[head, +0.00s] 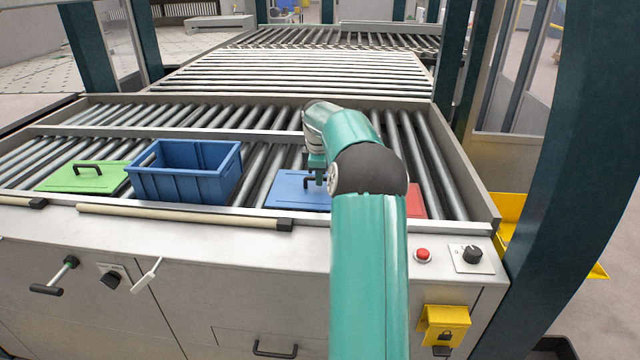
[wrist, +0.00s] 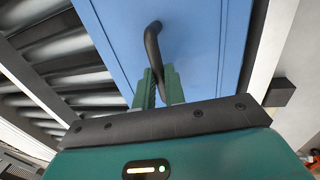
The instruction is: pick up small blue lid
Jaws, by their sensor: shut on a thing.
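The small blue lid (head: 285,193) is a flat blue plate with a black handle, lying on the rollers right of the blue bin. My arm hides its right part in the head view. In the wrist view the lid (wrist: 210,50) fills the top middle, with its curved black handle (wrist: 152,45) upright from it. My gripper (wrist: 160,82) has its two green fingers on either side of the handle's near end and is shut on it. In the head view my gripper (head: 317,178) is over the lid, partly hidden by my wrist.
A blue open bin (head: 185,185) stands left of the lid. A green lid (head: 85,177) with a black handle lies farther left. A red plate (head: 415,204) shows partly behind my arm at right. The conveyor's metal front rail (head: 160,207) runs along the near edge. Rollers behind are clear.

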